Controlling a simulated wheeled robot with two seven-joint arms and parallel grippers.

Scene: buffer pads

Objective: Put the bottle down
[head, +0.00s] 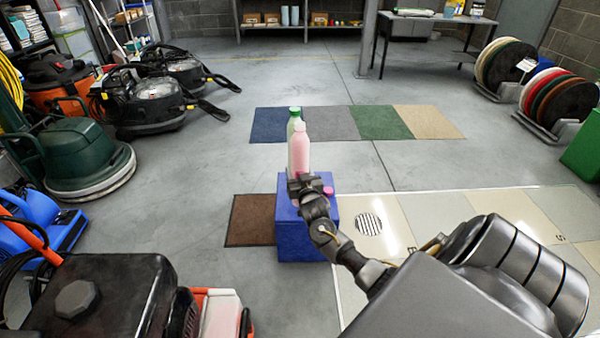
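A pink bottle (302,152) stands upright over the blue box (303,248). My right gripper (305,184), on the arm coming in from the right, is around the lower part of the pink bottle and appears shut on it. The gripper hides most of the bottle's base, so I cannot tell whether it touches the box top. A pale bottle with a green cap (294,112) stands close behind the pink one and is partly hidden by it. My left gripper is not in view.
A small pink round item (328,190) is by the gripper at the box's right side. A brown mat (249,221) lies left of the box. Floor machines (88,165) stand at the left. A row of coloured mats (350,123) lies behind, with clear grey floor around.

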